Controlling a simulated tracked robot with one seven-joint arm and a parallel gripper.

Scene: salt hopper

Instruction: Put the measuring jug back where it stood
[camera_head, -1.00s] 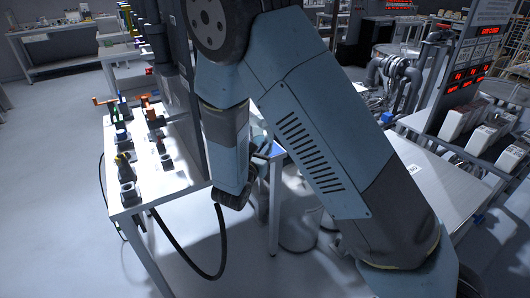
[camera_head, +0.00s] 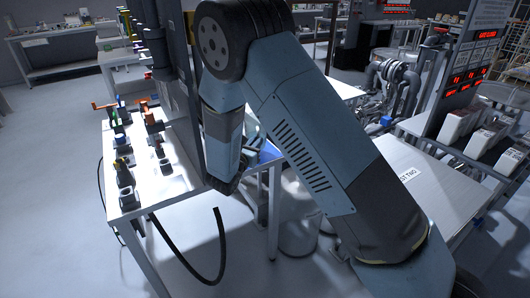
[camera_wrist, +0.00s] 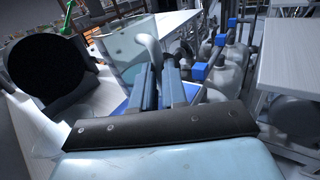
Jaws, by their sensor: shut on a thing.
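The measuring jug (camera_wrist: 122,48) is a clear, see-through vessel with a grey handle in the wrist view. My gripper (camera_wrist: 160,72) is shut on the measuring jug at its handle, and the jug is tilted in that view. In the head view my gripper (camera_head: 250,146) is small and partly hidden by my own arm, and I cannot make out the jug there. A blue surface (camera_head: 269,153) on the table lies close to the gripper. It also shows beneath the jug and fingers in the wrist view (camera_wrist: 121,108). I cannot tell whether the jug touches anything.
A white table (camera_head: 182,184) at the left holds several small clamps and fittings. A black hose (camera_head: 219,245) hangs beside it. A bench (camera_head: 420,185) with a red-lit panel (camera_head: 474,75) stands at the right. Several blue-capped containers (camera_wrist: 233,70) stand right of the gripper in the wrist view.

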